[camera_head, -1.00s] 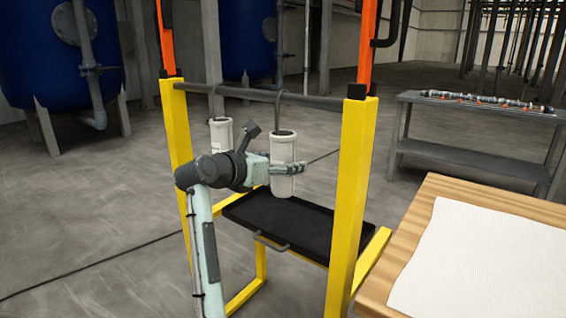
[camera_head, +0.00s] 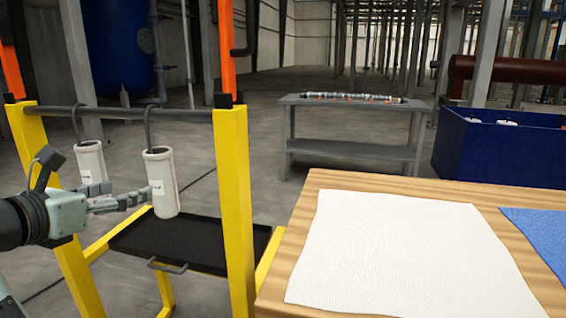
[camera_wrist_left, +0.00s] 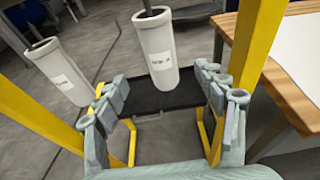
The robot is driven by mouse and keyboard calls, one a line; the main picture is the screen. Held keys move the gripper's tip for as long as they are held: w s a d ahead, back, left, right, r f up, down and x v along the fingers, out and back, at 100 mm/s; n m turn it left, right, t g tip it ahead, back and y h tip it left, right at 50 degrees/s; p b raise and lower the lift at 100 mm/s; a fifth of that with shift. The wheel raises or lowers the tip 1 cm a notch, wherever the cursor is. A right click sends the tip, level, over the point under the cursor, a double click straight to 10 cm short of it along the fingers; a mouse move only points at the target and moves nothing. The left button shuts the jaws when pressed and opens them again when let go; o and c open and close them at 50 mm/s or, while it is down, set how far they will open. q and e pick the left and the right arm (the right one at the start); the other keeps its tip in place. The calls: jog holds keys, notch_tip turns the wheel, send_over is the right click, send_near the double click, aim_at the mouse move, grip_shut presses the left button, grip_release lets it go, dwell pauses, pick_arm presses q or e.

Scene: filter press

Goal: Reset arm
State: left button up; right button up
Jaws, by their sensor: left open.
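My left gripper (camera_head: 128,198) reaches in from the left in the head view, between the yellow posts of a frame. It is open and empty; in the left wrist view its two fingers (camera_wrist_left: 165,98) stand wide apart. A white cylindrical filter (camera_head: 161,184) hangs by a hook from the grey bar (camera_head: 130,114), just beyond the fingertips. In the left wrist view this filter (camera_wrist_left: 156,50) shows ahead, between the fingers in the picture. A second white filter (camera_head: 91,163) hangs to its left, partly behind the gripper. My right gripper is not in view.
A black tray (camera_head: 205,240) with a handle sits low in the yellow frame (camera_head: 234,190). A wooden table (camera_head: 345,182) with a white cloth (camera_head: 400,250) and a blue cloth (camera_head: 543,235) stands right. Behind are a grey bench (camera_head: 345,148) and blue bin (camera_head: 500,150).

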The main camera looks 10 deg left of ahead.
aim_at(152, 174)
pick_arm(q)
jog(key=x, duration=1.2)
jog(key=shift+f, duration=0.1)
jog(key=shift+s+a+r, duration=0.1)
jog(key=shift+r, duration=0.8)
jog(key=shift+w, duration=0.25)
jog(key=shift+r, duration=0.2)
jog(key=shift+s, duration=0.1)
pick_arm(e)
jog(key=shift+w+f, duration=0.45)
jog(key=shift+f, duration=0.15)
